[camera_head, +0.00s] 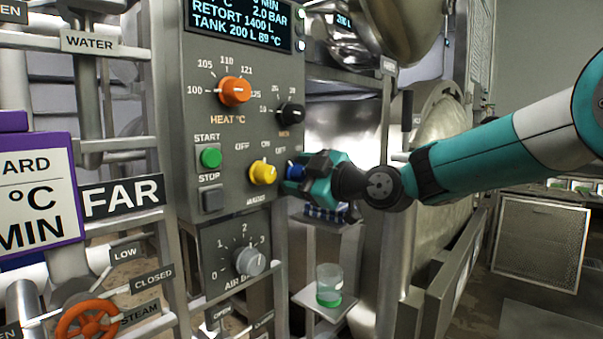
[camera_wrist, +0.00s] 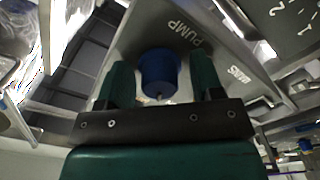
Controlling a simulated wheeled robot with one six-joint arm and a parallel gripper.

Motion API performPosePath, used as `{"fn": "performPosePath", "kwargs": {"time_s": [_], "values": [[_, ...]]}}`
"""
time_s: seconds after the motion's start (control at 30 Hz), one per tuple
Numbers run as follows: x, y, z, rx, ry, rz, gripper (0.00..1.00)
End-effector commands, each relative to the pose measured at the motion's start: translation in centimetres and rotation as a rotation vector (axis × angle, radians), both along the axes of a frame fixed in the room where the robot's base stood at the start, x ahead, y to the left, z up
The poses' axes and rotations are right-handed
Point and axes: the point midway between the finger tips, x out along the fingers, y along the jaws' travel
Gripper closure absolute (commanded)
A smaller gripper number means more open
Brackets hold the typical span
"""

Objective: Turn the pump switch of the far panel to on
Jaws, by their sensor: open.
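The far panel (camera_head: 225,130) is a grey control box with a display, knobs and buttons. Its blue pump switch (camera_head: 296,170) is at the lower right, mostly covered by my gripper in the head view. In the wrist view the blue knob (camera_wrist: 159,70) sits between my two green fingers, beside the printed word PUMP. My gripper (camera_head: 304,174) is open, with a finger on either side of the knob. I cannot tell whether the fingers touch it. The knob's pointer setting is hard to read.
A yellow mains knob (camera_head: 263,172) is just left of the pump switch. An orange heat knob (camera_head: 235,91) and a black knob (camera_head: 291,114) are above. A grey air knob (camera_head: 250,261) is below. A glass with green liquid (camera_head: 329,285) stands on a small shelf below my gripper.

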Motion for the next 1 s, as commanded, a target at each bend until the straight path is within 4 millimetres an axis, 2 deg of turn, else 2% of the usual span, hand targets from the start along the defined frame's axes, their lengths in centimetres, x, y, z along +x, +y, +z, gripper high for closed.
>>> {"fn": "performPosePath", "kwargs": {"time_s": [0.03,0.2,0.23,0.63,1.0], "values": [[-0.01,-0.02,0.0,0.0,0.0,0.0,0.46],[-0.02,-0.04,0.01,0.0,0.0,0.0,0.86],[-0.02,-0.04,0.01,0.0,0.0,0.0,0.89],[-0.03,-0.01,-0.16,0.041,0.052,0.001,0.89],[-0.03,0.0,-0.25,0.218,0.278,0.002,0.89]]}}
